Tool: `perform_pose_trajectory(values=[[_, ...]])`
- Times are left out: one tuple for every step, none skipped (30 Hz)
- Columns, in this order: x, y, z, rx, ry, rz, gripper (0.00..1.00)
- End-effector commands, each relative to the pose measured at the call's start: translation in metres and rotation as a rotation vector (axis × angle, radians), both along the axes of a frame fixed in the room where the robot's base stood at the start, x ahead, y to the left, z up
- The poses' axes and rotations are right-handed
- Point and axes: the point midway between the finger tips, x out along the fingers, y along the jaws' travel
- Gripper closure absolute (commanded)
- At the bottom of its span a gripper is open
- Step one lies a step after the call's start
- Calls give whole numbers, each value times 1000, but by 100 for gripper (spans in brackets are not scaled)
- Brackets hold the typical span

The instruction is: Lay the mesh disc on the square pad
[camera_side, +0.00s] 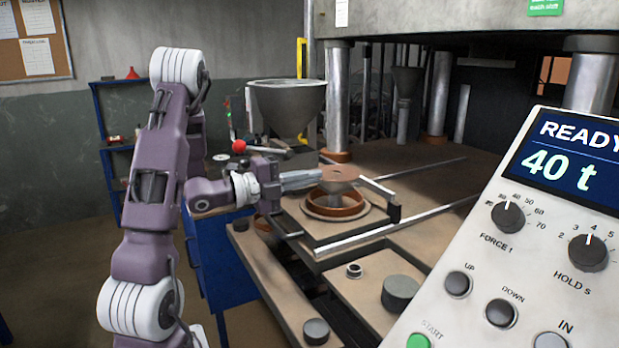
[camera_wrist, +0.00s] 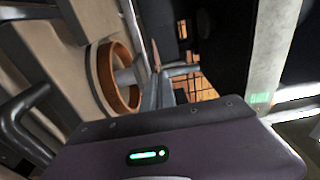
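My gripper (camera_side: 314,178) reaches in from the left, above a square plate (camera_side: 318,232) that carries an orange-brown ring (camera_side: 352,213). Its fingertips are shut on the near edge of a thin brown disc (camera_side: 340,174), apparently the mesh disc. The disc is held roughly flat above the ring, apart from it. In the wrist view, the fingers (camera_wrist: 160,78) close on the disc (camera_wrist: 155,54), which shows almost edge-on. The ring (camera_wrist: 106,85) has a grey post inside it there. I cannot tell for certain which surface is the square pad; the plate under the ring is square.
A small metal ring (camera_side: 354,271) and dark cylinders (camera_side: 400,290) (camera_side: 316,331) stand in front. Press columns (camera_side: 338,95) and a grey funnel (camera_side: 287,103) are behind. A control panel (camera_side: 540,230) fills the right.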

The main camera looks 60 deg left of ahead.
Motion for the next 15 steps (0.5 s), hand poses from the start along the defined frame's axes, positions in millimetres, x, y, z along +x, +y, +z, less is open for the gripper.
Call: perform_pose_trajectory(values=[[0, 0, -1, -1, 0, 0, 100], [0, 0, -2, -2, 0, 0, 100], [0, 0, -3, -2, 0, 0, 100], [0, 0, -4, -2, 0, 0, 100], [0, 0, -5, -1, 0, 0, 100], [0, 0, -7, -1, 0, 0, 100], [0, 0, -7, -1, 0, 0, 100], [0, 0, -8, -2, 0, 0, 100], [0, 0, -10, -2, 0, 0, 100], [0, 0, -10, -2, 1, 0, 100], [0, 0, -11, -2, 1, 1, 100], [0, 0, -13, -1, 1, 1, 100], [0, 0, -14, -1, 1, 1, 100], [0, 0, -14, -1, 1, 1, 100], [0, 0, -15, -1, 1, 1, 100]])
